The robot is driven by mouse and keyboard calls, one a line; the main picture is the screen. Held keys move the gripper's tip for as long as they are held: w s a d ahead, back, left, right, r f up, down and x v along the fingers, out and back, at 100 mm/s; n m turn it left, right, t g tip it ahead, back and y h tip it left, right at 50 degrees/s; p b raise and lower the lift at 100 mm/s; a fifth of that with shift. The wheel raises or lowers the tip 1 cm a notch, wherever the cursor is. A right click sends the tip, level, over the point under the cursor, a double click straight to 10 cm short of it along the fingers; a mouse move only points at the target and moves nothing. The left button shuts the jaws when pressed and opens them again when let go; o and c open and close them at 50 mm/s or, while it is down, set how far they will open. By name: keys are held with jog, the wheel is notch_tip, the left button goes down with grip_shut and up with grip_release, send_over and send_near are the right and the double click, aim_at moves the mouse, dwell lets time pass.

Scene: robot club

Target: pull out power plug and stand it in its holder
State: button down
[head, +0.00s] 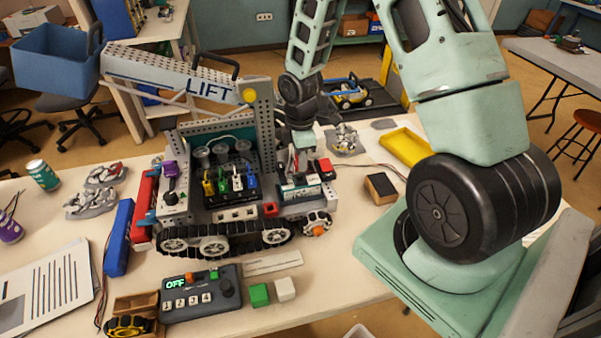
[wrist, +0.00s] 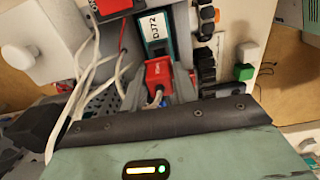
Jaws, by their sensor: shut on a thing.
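A red power plug (wrist: 158,73) with a pale cable shows in the wrist view, at the near end of a dark and teal unit (wrist: 153,28) labelled DJ72. The plug is against the unit's end; I cannot tell how deep it sits. My gripper (wrist: 156,86) is shut on the plug, a grey finger on each side. In the head view my gripper (head: 302,158) points down at the right end of the tracked robot (head: 225,220) and hides the plug. I cannot make out for sure which thing is the plug's holder.
The robot's lift arm (head: 180,80) rises to the left with a blue bin (head: 52,58). White cables (wrist: 82,75) run beside my gripper. A control box (head: 200,300) reading OFF lies in front. A wood and black block (head: 380,187) and a yellow tray (head: 405,146) lie right.

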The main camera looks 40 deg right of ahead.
jog(key=shift+r, duration=0.1)
jog(key=shift+r+p, duration=0.9)
jog(key=shift+p, duration=0.05)
